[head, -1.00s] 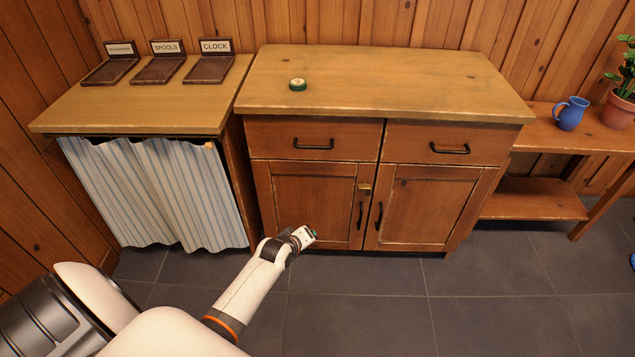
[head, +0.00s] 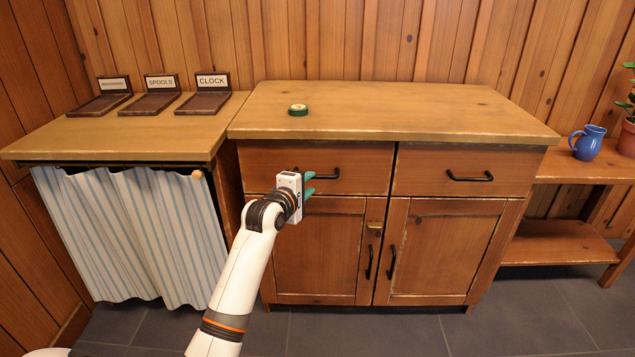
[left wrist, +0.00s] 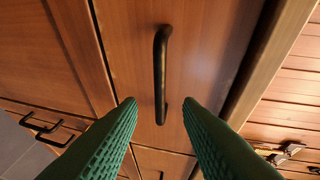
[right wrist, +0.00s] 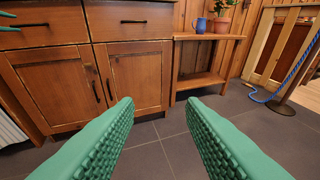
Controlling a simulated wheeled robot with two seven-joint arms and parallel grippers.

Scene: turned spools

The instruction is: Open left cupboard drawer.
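The cupboard's left drawer (head: 348,160) is shut, its front flush with the cabinet. Its black bar handle (head: 325,173) is partly hidden behind my left gripper in the head view. My left gripper (head: 308,184) is raised in front of the drawer. In the left wrist view its green fingers are spread apart, and the handle (left wrist: 161,75) stands ahead between them, with nothing gripped. My right gripper (right wrist: 163,118) is open and empty in the right wrist view, with floor and cupboard doors beyond it. It does not show in the head view.
The right drawer (head: 460,165) and both doors below are shut. A curtained table (head: 110,137) adjoins on the left; a shelf with a blue jug (head: 587,142) stands on the right.

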